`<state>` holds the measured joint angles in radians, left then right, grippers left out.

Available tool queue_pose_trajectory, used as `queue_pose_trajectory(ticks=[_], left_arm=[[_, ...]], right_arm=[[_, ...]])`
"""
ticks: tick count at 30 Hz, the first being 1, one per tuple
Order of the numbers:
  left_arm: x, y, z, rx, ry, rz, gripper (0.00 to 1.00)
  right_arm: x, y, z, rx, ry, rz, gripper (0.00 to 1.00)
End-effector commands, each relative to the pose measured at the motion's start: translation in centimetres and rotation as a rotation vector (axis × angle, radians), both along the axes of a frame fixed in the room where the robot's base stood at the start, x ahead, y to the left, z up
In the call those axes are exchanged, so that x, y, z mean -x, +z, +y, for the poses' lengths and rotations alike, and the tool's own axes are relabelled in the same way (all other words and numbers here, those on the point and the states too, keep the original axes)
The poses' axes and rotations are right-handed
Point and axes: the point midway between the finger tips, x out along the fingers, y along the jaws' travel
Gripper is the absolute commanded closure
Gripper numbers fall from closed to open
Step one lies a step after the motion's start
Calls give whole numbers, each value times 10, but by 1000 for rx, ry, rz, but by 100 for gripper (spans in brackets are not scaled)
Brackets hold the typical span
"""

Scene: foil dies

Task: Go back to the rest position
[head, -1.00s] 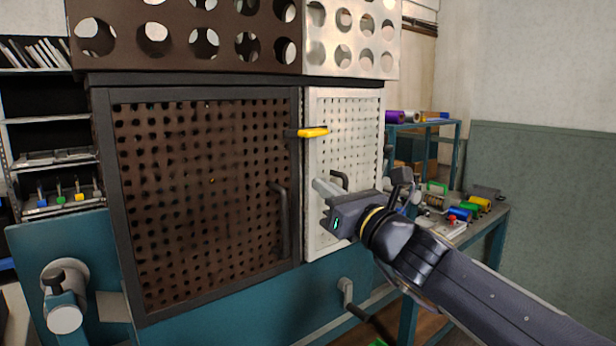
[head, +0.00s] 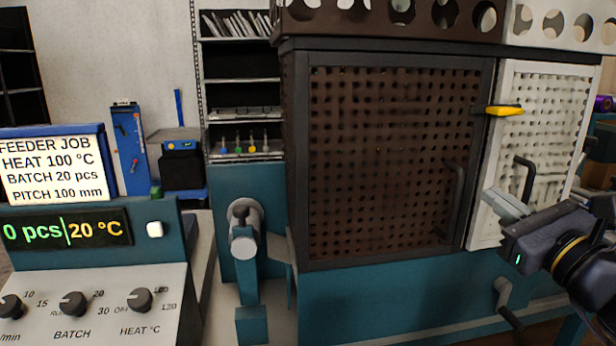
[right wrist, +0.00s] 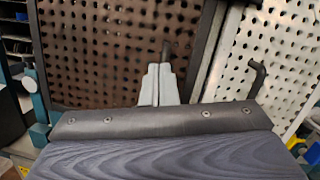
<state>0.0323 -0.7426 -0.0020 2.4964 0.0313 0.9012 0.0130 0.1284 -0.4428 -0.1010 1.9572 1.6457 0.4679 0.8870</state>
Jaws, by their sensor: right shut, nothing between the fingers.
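My right gripper (head: 503,203) is in front of the white perforated door (head: 545,110) at the right of the head view. Its fingers are together and hold nothing. In the right wrist view the shut fingertips (right wrist: 158,72) point at the brown perforated door (right wrist: 100,50); I cannot tell whether they touch anything. The brown door also fills the middle of the head view (head: 375,150). A yellow latch (head: 504,111) lies across the edge between the two doors. Each door has a dark handle; the white door's handle (head: 527,178) is just behind my gripper. My left gripper is not in view.
A control panel (head: 80,285) with knobs and a display reading 0 pcs and 20 °C stands at the left. A teal machine base (head: 390,295) runs under the doors, with a crank (head: 505,295) below my right gripper. Shelves (head: 240,95) stand behind.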

Motion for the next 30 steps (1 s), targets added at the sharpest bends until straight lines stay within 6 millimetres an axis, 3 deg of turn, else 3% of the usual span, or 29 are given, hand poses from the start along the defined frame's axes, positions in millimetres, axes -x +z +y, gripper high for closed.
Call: queue_pose_trajectory(ticks=[3, 6, 9, 15, 21, 23, 25, 30], left_arm=[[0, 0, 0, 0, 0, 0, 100], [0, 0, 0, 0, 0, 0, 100], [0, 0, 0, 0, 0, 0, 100], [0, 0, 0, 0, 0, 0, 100], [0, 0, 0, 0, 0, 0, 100], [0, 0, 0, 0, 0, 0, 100], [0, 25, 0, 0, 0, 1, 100], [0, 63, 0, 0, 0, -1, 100]], right_arm=[[23, -48, 55, 449, 128, 16, 100], [52, -103, 96, 877, 281, 7, 100], [82, -159, 121, 1246, 443, -18, 100], [133, -241, 133, 1761, 732, -87, 100], [174, -298, 121, 2124, 996, -161, 100], [185, -313, 115, 2222, 1079, -185, 100], [185, -287, 113, 2231, 1085, -187, 100], [185, -249, 114, 2226, 1081, -185, 100]])
